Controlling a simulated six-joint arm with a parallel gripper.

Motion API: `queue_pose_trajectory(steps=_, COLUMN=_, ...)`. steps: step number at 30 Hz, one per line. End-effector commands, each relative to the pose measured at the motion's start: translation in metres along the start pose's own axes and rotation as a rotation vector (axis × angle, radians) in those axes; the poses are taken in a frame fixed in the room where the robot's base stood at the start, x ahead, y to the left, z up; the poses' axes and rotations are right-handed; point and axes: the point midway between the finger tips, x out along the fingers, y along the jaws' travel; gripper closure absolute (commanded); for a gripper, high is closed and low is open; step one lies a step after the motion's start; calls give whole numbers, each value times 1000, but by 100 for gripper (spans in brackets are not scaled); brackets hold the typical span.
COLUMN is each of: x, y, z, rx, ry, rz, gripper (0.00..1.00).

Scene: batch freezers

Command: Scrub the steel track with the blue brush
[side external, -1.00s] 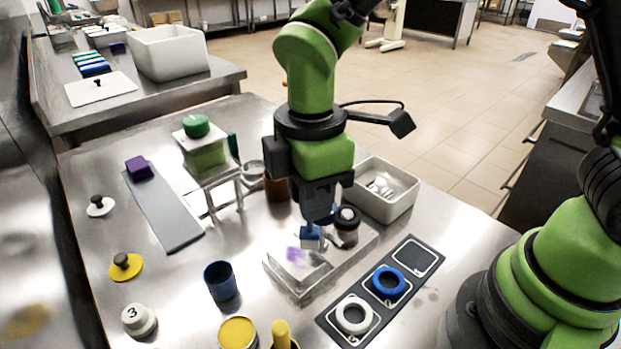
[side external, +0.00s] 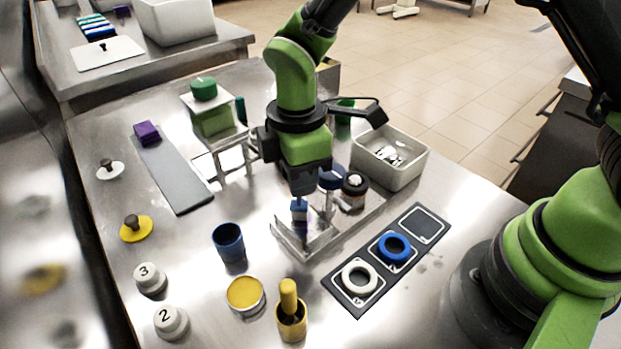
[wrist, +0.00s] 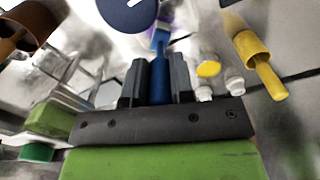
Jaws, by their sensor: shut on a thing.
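My gripper (side external: 299,195) is shut on the blue brush (side external: 299,211) and points down over the left part of the steel track (side external: 300,249). In the wrist view, the brush's blue handle (wrist: 158,75) stands between the two dark fingers. A purple smear (side external: 303,226) shows on the track at the brush's lower end. Purple also shows around the brush head in the wrist view (wrist: 164,28). The brush is low at the track; I cannot tell whether its bristles touch. My gripper hides part of the track's back.
A dark jar (side external: 354,190) and a blue disc (side external: 331,178) are close behind the brush. A white bin (side external: 411,174) stands back right. A dark mat (side external: 348,300) holds white and blue rings. A blue cup (side external: 229,243) and yellow pot (side external: 291,325) are in front; a steel stand (side external: 235,140) is left.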

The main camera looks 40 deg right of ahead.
Motion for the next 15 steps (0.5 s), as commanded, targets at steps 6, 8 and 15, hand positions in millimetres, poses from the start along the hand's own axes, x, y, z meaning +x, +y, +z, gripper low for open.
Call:
queue_pose_trajectory(steps=6, x=0, y=20, z=-6, rx=2, ry=0, rz=1, gripper=100)
queue_pose_trajectory(steps=8, x=1, y=25, z=-8, rx=1, ry=1, rz=1, gripper=100)
queue_pose_trajectory(steps=15, x=0, y=12, z=-4, rx=-1, ry=-2, rz=0, gripper=100)
